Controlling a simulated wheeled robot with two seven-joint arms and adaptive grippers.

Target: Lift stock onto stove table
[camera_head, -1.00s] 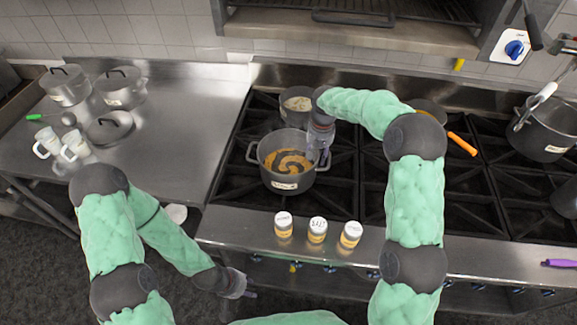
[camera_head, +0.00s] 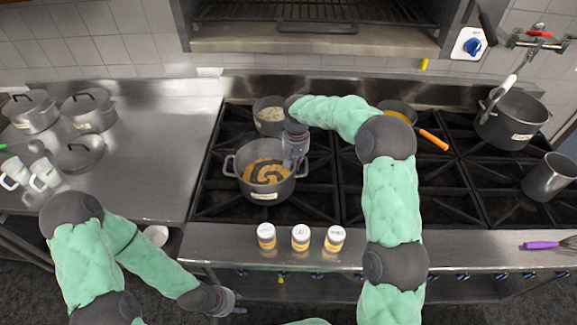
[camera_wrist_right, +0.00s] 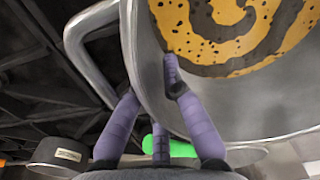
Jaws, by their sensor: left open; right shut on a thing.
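A grey two-handled pot (camera_head: 265,188) with orange and brown swirled contents sits on the left part of the black stove (camera_head: 330,200). It looks upright; I cannot tell any gap under it. My right gripper (camera_head: 295,160) is shut on the pot's right wall. In the right wrist view my right gripper (camera_wrist_right: 165,90) has fingers on both sides of the pot's wall, beside the loop handle (camera_wrist_right: 85,40). My left gripper (camera_head: 228,300) is open and empty, low in front of the counter. The steel table (camera_head: 165,135) lies left of the stove.
Lidded pots (camera_head: 90,112), a loose lid (camera_head: 80,154) and white mugs (camera_head: 43,174) stand on the steel table's left. Its right half is clear. A smaller pot (camera_head: 268,115) stands behind the held pot. Three jars (camera_head: 300,238) line the front ledge. An orange-handled pan (camera_head: 432,140) is right.

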